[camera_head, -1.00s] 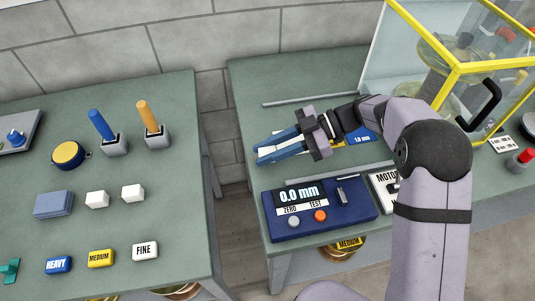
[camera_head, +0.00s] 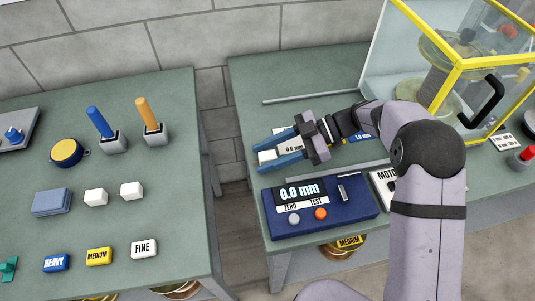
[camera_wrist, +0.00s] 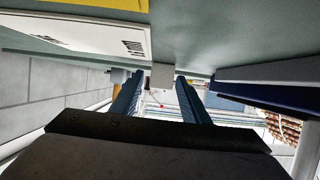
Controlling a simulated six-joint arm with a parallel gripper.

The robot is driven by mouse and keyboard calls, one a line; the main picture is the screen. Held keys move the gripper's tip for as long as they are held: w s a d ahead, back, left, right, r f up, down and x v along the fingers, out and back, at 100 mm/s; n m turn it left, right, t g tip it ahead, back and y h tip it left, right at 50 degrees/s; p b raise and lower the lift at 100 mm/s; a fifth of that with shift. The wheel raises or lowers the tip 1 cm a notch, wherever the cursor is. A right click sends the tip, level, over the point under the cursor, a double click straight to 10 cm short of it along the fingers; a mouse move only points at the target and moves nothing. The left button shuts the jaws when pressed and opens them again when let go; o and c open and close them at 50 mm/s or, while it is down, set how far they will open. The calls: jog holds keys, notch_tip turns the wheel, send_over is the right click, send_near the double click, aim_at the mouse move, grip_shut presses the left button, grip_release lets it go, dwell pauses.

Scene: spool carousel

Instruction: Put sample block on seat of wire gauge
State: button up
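The wire gauge (camera_head: 325,218) is a dark blue box reading 0.0 mm, with ZERO and TEST buttons, at the front of the right bench. A small grey slotted part on its top (camera_head: 342,191) looks like the seat, and nothing is seen on it. My gripper (camera_head: 268,150) is open just behind the gauge, its blue fingers pointing left. A small pale block (camera_head: 266,156), likely the sample block, is near the fingertips by the bench's left edge. The wrist view shows it (camera_wrist: 162,76) between the spread fingers (camera_wrist: 158,85). I cannot tell whether a finger touches it.
A white card marked 0.6 (camera_head: 291,149) lies beneath the gripper. A metal rod (camera_head: 310,96) lies behind. A yellow-framed clear enclosure (camera_head: 455,70) stands at right. Two white blocks (camera_head: 96,197) are on the left bench, across a gap.

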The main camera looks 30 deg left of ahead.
aim_at(275, 156)
jog(key=shift+r+p, duration=0.25)
jog(key=shift+p, duration=0.85)
jog(key=b+v, duration=0.1)
jog(key=v, duration=0.1)
jog(key=b+v, duration=0.1)
jog(key=v, duration=0.1)
jog(key=b+v, duration=0.2)
jog(key=shift+s+d+f, duration=0.15)
jog(key=shift+d+f, duration=0.15)
jog(key=shift+f, duration=0.1)
jog(key=shift+w+d+r, duration=0.25)
jog(key=shift+w+d, duration=0.05)
jog(key=shift+d, duration=0.05)
jog(key=o, duration=0.5)
jog(key=shift+d+r, duration=0.1)
